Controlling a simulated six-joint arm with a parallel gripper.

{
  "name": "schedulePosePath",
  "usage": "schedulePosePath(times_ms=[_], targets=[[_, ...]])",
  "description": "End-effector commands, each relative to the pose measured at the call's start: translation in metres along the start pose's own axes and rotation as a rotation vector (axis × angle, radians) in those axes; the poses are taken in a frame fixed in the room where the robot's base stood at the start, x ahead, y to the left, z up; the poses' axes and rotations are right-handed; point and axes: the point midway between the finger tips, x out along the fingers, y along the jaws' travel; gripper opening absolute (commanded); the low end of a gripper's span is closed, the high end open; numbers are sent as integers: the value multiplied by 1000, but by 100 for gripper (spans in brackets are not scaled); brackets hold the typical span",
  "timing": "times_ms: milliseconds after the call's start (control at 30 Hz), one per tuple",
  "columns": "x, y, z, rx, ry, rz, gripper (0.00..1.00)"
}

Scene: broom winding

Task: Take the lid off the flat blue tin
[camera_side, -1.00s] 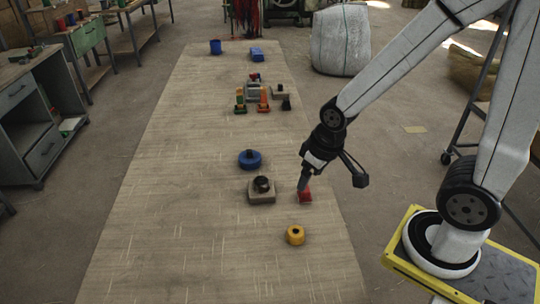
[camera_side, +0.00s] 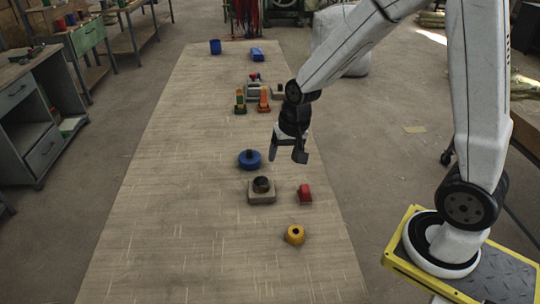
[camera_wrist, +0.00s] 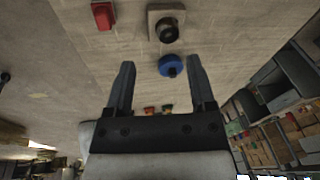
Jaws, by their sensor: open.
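The flat blue tin (camera_side: 249,160) sits on the long table, with a dark knob on its top; its lid appears to be on, though the seam is too small to make out. In the wrist view the blue tin (camera_wrist: 171,66) shows ahead, between the finger lines and nearer the right finger. My gripper (camera_side: 287,158) is open and empty, above the table to the right of the tin and apart from it. In the wrist view both fingers of my gripper (camera_wrist: 160,75) stand wide apart with nothing between them.
A beige block with a dark round top (camera_side: 262,190) stands close in front of the tin. A red block (camera_side: 305,194) and a yellow round piece (camera_side: 295,235) lie to its right and front. Several coloured pieces (camera_side: 254,95) stand farther back. The table's left side is clear.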

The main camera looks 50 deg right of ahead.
Motion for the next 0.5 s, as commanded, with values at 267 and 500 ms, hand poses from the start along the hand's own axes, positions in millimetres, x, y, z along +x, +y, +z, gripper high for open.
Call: schedulePosePath(times_ms=[267, 500], targets=[[30, -12, -73, 501, -45, -28, 71], [60, -14, -130, 921, -95, -56, 71]])
